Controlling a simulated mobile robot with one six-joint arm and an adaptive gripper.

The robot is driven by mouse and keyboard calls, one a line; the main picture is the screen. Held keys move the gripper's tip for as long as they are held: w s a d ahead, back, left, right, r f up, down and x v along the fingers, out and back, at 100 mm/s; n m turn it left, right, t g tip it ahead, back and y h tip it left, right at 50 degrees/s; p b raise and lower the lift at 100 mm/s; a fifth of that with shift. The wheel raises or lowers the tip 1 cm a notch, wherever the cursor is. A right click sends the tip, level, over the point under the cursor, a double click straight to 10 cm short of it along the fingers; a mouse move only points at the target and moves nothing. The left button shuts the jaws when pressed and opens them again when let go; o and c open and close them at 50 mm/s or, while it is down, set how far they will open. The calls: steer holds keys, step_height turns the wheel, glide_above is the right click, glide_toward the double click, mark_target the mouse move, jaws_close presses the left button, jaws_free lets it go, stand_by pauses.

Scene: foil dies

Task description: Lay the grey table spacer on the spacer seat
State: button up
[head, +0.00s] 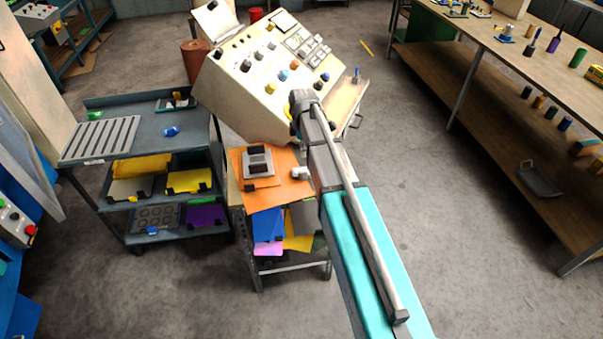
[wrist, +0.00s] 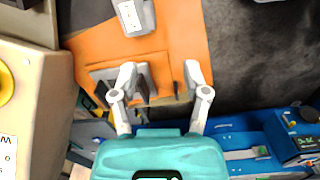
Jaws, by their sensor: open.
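A grey stepped block (head: 257,164) with a dark top sits on a raised orange plate on the small orange-topped table (head: 283,162). I cannot tell for sure whether it is the table spacer or the spacer seat. In the wrist view, a grey piece with a white label (wrist: 133,15) lies on the orange top ahead of my gripper. My gripper (wrist: 165,82) has its two white fingers spread, with nothing seen held between them. Dark parts and an orange plate edge show by the left finger. In the head view my arm hides most of the gripper.
A large beige control console (head: 262,75) stands directly behind the orange-topped table. A dark grey cart (head: 140,150) with coloured folders on its shelves stands to the left. A long wooden bench (head: 480,50) is at the right, with clear floor between.

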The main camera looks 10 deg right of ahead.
mark_target(303, 172)
steer(key=shift+w+a+r+n, duration=0.1)
steer(key=shift+w+n, duration=0.7)
steer(key=shift+w, duration=0.25)
step_height(303, 172, down, 9)
steer(key=b, duration=0.8)
steer(key=shift+r+b, duration=0.15)
steer(key=shift+b, duration=0.15)
steer(key=f+b, duration=0.3)
steer(key=shift+s+d+f, duration=0.1)
steer(key=shift+s+d, duration=0.15)
steer(key=shift+f+b, duration=1)
steer(key=shift+b, duration=0.1)
jaws_close()
